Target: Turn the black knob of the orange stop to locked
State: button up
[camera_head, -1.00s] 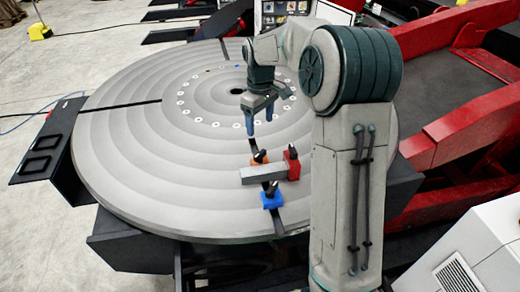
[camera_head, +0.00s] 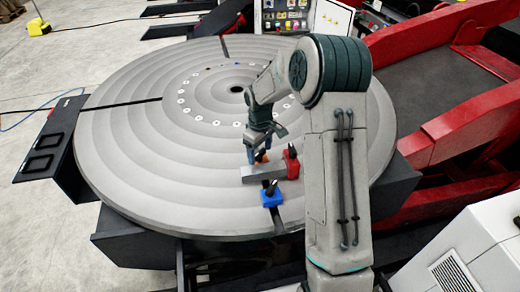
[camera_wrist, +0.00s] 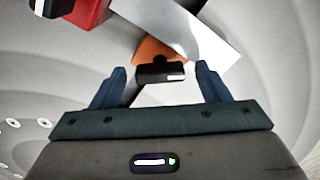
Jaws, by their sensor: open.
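The orange stop (camera_wrist: 150,48) lies ahead of my gripper (camera_wrist: 160,82) in the wrist view. Its black knob (camera_wrist: 160,73) shows between my two blue fingers, with a gap on each side. The knob's bar lies crosswise, with a white mark at its right end. My gripper is open and holds nothing. In the head view my gripper (camera_head: 258,152) points down at the orange stop (camera_head: 263,158), which is mostly hidden behind the fingers and the metal bar. I cannot tell how far down the fingertips reach beside the knob.
A grey metal bar (camera_head: 262,174) lies against the orange stop. A red stop (camera_head: 291,163) stands at its right end and a blue stop (camera_head: 271,196) in front, each with a black knob. The round grooved table (camera_head: 150,180) is clear to the left.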

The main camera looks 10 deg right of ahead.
jog(key=c, duration=1)
jog(key=shift+m+b, duration=0.3)
jog(key=shift+f+m+b, duration=0.1)
jog(key=shift+m+b, duration=0.85)
jog(key=shift+m, duration=0.25)
jog(key=shift+m+b, duration=1.05)
jog(key=shift+m, duration=1.25)
jog(key=o, duration=1)
jog(key=shift+r, duration=0.2)
